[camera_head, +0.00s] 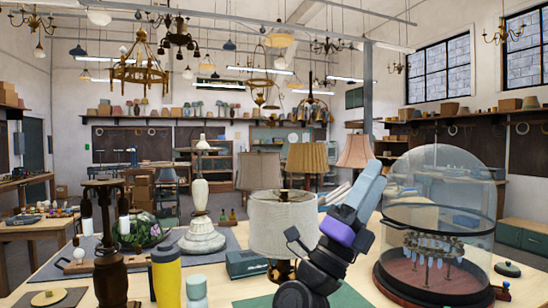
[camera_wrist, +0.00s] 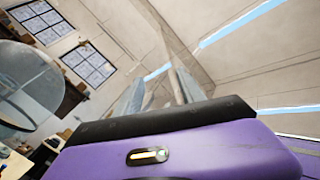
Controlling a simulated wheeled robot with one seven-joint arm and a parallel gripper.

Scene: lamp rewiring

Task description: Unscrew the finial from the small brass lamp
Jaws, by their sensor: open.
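A small lamp with a pale drum shade (camera_head: 284,228) stands at the middle of the bench in the head view. Below the shade, a piece of its brass base (camera_head: 281,271) shows; my arm hides part of it. A small dark fitting (camera_head: 284,196) shows at the shade's top opening, too small to tell whether it is the finial. My gripper (camera_head: 377,168) is raised to the right of the shade, apart from it, pointing up. In the wrist view its fingers (camera_wrist: 158,82) are apart with nothing seen between them. The lamp is not in the wrist view.
A glass dome (camera_head: 440,170) on a round wooden base stands close to the right. A yellow tumbler (camera_head: 166,278), a pale bottle (camera_head: 196,290) and a dark turned post (camera_head: 110,262) stand at the front left. A white lamp (camera_head: 201,232) stands behind on a grey mat.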

